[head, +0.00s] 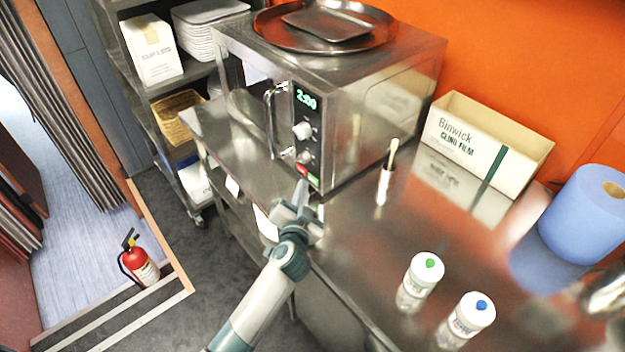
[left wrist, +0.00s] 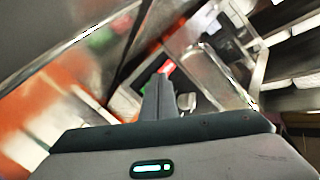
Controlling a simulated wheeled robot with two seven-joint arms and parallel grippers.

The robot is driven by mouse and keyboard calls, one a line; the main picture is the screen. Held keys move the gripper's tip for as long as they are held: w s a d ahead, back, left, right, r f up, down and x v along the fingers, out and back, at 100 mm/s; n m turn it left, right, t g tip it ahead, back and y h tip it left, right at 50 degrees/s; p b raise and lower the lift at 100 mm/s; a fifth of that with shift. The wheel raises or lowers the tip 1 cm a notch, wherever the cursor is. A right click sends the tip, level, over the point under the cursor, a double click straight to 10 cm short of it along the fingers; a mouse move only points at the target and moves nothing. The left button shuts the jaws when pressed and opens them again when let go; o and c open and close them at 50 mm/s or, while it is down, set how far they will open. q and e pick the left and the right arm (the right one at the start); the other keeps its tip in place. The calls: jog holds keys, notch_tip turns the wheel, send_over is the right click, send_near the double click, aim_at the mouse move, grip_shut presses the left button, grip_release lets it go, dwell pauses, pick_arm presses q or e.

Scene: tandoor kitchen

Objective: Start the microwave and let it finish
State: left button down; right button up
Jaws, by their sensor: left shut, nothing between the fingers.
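The steel microwave (head: 365,117) stands on the steel counter, its door side facing left. Its display (head: 306,98) shows 2:00 in green. Below are two knobs, the upper one (head: 302,130) larger, then a red button (head: 301,170) and a green button (head: 313,180). My left gripper (head: 302,187) is shut and empty, its tips close in front of the buttons; I cannot tell if they touch. In the left wrist view the shut fingers (left wrist: 157,92) point toward the red button (left wrist: 166,67), and the door handle (left wrist: 232,76) is to the right. My right gripper is not in view.
A small holder (head: 384,186) with a stick, a cling film box (head: 470,155), two white bottles (head: 425,270) and a blue roll (head: 585,220) stand on the counter (head: 345,235). A fire extinguisher (head: 140,264) is on the floor.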

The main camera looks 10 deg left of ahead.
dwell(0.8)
pick_arm(q)
jog(key=shift+w+d, duration=0.15)
jog(key=shift+w, duration=0.05)
